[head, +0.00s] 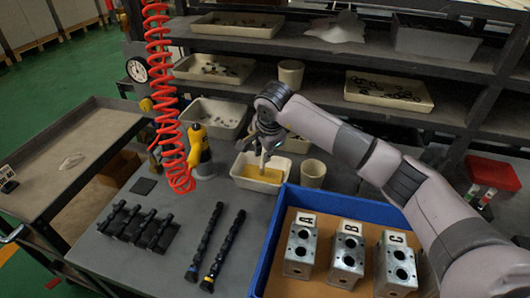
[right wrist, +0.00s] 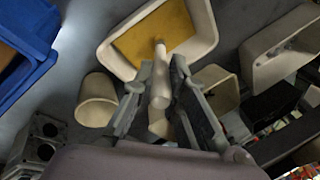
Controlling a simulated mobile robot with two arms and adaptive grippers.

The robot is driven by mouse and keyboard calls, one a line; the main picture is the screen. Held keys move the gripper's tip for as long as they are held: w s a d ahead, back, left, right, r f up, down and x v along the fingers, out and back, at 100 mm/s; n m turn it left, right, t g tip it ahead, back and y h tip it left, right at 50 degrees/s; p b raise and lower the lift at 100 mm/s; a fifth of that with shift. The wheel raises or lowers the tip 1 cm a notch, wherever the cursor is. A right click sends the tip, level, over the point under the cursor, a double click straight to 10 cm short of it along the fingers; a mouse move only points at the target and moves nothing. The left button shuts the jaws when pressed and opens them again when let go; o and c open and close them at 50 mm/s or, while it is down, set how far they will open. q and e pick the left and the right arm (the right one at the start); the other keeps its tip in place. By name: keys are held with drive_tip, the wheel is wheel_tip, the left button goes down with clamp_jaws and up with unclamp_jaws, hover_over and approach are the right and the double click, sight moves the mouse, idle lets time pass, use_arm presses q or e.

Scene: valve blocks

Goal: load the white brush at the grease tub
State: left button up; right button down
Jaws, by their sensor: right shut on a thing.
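The grease tub (head: 240,163) is a cream tray with yellow grease in it, on the grey bench behind the blue crate. It also shows at the top of the right wrist view (right wrist: 208,40). My right gripper (head: 265,140) is above the tub, shut on the white brush (right wrist: 160,82). The brush (head: 263,160) points down toward the yellow grease. Its tip overlaps the grease in both views; I cannot tell whether it touches. My left gripper is not in view.
A blue crate (head: 262,262) holds metal blocks marked A, B and C in front. A cream cup (head: 312,174) stands right of the tub. A yellow tool (head: 195,146) and a red coiled hose (head: 160,70) are to the left. Black shafts (head: 213,248) lie on the bench.

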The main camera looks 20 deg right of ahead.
drive_tip(key=shift+f, duration=0.15)
drive_tip(key=shift+r+p, duration=0.45)
drive_tip(key=shift+r, duration=0.3)
drive_tip(key=shift+r+p, duration=1.3)
drive_tip(key=shift+r, duration=1.6)
